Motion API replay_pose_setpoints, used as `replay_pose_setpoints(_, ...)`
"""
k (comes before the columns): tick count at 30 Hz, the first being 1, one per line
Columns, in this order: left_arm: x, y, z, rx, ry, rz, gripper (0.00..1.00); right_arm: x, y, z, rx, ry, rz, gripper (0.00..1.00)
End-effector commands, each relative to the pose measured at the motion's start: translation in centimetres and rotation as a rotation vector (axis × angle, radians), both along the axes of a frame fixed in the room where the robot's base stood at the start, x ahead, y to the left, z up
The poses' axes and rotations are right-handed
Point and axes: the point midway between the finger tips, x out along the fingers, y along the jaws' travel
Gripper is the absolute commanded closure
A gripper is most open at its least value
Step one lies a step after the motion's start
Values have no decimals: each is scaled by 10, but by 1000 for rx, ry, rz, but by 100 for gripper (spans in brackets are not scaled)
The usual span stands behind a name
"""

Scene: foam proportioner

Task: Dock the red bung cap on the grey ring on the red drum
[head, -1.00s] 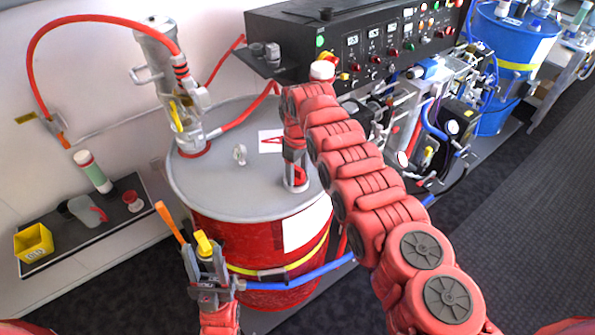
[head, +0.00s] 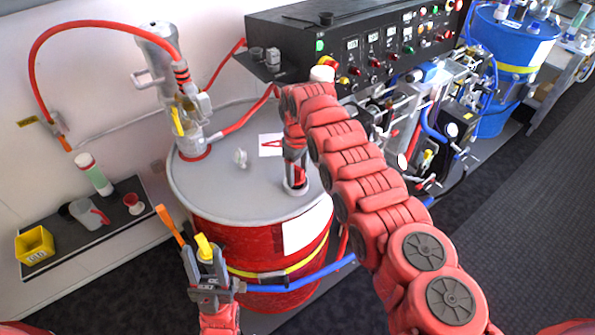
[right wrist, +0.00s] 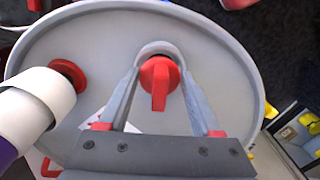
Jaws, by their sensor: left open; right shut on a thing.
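The red drum (head: 212,238) stands upright with a grey lid. The grey ring (head: 296,191) is near the lid's right edge in the head view. It also shows as a pale arc in the right wrist view (right wrist: 158,47). The red bung cap (right wrist: 159,82), with a bar handle, is between my right gripper's fingertips (right wrist: 160,75), and the gripper is shut on it. The cap overlaps the ring from above; whether it is seated is hidden. In the head view my right gripper (head: 296,178) points down over the ring. My left gripper (head: 207,262) is open in front of the drum.
A metal pump (head: 160,75) with a red hose stands at the lid's back left. A small grey fitting (head: 240,158) sits mid-lid. A black control panel (head: 370,45) is behind the right arm. A low shelf with a yellow bin (head: 35,245) is at left.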

Motion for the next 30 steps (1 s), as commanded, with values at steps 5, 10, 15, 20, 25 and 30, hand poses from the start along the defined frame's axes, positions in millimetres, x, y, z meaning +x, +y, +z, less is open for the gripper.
replay_pose_setpoints(5,0,0,-2,0,0,0,52,0,0,-1,0,0,0,90)
replay_pose_setpoints(10,0,0,-4,0,0,0,52,0,0,-1,0,0,-1,90)
replay_pose_setpoints(15,0,0,-4,0,0,0,52,0,0,0,0,0,0,90)
replay_pose_setpoints(20,0,0,-4,0,0,0,52,0,0,-1,0,0,0,90)
replay_pose_setpoints(25,0,0,-7,0,0,0,52,0,0,-4,0,0,0,90)
replay_pose_setpoints(30,0,0,-10,0,0,0,52,0,0,-7,0,0,0,90)
